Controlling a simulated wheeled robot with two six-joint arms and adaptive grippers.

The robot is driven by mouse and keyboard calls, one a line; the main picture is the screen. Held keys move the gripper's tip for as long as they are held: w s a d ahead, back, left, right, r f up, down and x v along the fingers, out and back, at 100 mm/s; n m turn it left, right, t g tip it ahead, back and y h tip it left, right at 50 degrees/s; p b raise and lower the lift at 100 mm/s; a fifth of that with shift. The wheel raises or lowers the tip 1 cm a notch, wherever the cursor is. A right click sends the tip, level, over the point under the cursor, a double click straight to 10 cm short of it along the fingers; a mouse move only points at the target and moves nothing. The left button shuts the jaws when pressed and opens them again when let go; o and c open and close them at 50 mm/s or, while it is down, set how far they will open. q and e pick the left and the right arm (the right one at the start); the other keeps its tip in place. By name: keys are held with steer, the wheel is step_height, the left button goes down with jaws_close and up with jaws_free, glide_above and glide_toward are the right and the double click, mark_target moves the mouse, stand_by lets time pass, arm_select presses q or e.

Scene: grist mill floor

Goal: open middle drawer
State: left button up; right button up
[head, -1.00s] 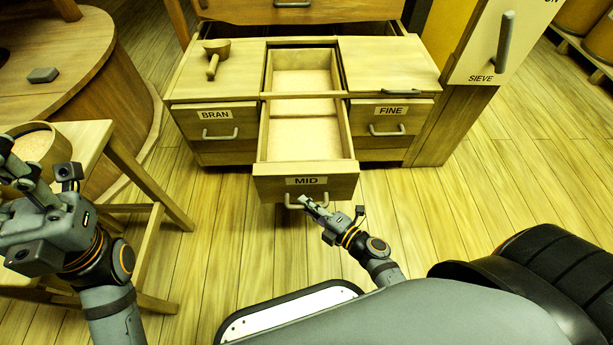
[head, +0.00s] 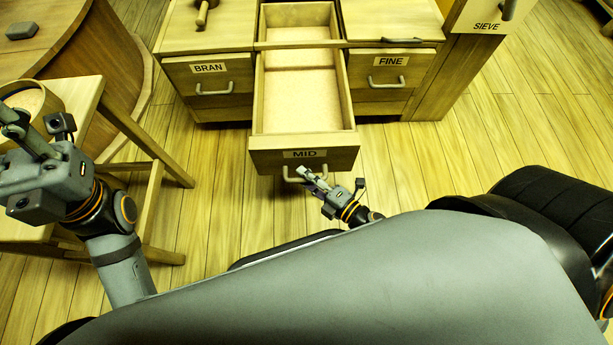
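The middle drawer (head: 304,152), labelled MID, is pulled well out of the cabinet, and its pale inside looks empty. Its grey bar handle (head: 290,176) is on the front, below the label. My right gripper (head: 308,174) is at the right part of this handle, with its fingers seemingly closed on the bar; the fingertips are small and partly merge with it. My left gripper (head: 36,126) is at the left edge, with its fingers apart and nothing between them, near the round sieve-like tub (head: 28,108) on a small table.
The BRAN drawer (head: 212,88) and FINE drawer (head: 391,80) are shut on either side. A wooden scoop (head: 204,12) lies on the cabinet top. The small wooden table (head: 82,98) stands at left. The floor right of the drawer is clear.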

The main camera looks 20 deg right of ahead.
stand_by(0.4)
steer(key=v, duration=1.2)
steer(key=shift+f, duration=0.15)
